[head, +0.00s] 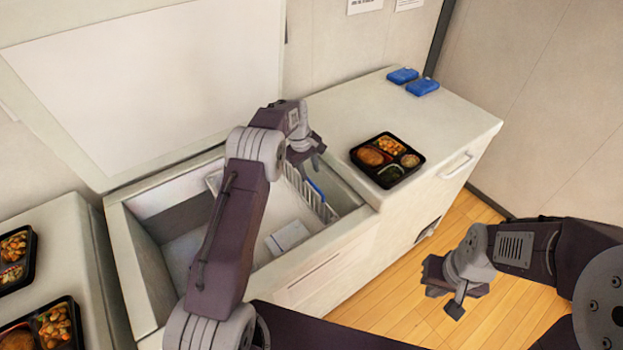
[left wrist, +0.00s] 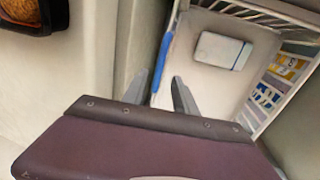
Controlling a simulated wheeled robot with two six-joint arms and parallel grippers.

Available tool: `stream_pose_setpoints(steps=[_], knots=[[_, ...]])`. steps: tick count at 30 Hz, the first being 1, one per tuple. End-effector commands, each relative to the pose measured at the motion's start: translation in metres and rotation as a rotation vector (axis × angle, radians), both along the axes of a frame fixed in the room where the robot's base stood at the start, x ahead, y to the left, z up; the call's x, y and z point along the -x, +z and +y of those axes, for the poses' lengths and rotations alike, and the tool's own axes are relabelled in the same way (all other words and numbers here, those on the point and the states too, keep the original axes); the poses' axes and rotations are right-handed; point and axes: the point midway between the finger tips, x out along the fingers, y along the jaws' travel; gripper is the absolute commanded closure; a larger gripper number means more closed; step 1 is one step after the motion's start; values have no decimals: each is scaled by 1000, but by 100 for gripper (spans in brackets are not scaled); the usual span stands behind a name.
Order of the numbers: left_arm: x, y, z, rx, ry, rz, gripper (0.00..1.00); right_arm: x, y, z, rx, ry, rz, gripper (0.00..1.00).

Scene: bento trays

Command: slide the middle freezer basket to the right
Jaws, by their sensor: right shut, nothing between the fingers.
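A white wire basket (head: 318,207) with a blue handle (head: 315,187) sits inside the open chest freezer (head: 150,287), towards its right end. In the left wrist view the basket's wire rim (left wrist: 262,14) and blue handle (left wrist: 163,62) show close up. My left gripper (head: 306,160) is over the basket, close to the handle. Its two fingers (left wrist: 160,84) stand apart, with the handle's near end between or just beyond them; contact cannot be told. My left arm hides part of the freezer's inside. My right gripper (head: 444,286) is shut and empty, away over the floor.
A pale box (left wrist: 222,50) and coloured packs (left wrist: 272,90) show inside the basket area. The freezer lid (head: 150,80) stands open at the back. A filled bento tray (head: 387,159) and blue packs (head: 403,75) lie on the right counter. More trays (head: 42,327) are at left.

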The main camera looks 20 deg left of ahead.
Motion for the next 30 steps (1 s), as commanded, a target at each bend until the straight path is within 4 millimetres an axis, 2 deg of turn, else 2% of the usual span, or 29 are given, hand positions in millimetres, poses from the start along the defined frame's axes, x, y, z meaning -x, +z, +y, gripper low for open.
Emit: stream_pose_setpoints(steps=[4,13,14,17,23,26,28,30], knots=[[4,21,3,0,1,0,66,0,0,0,0,0,0,100],[5,26,4,0,1,2,66,0,0,0,0,0,0,100],[5,26,4,0,1,2,72,0,0,0,0,0,0,100],[5,26,4,0,1,2,99,0,0,0,0,0,0,100],[0,26,3,13,71,-8,100,0,0,0,0,0,0,100],[25,-2,-4,66,240,66,100,0,-1,0,0,0,0,100],[51,-19,14,101,406,118,100,0,-10,0,0,0,0,100],[82,-33,47,136,603,164,100,0,-21,0,0,0,0,100]])
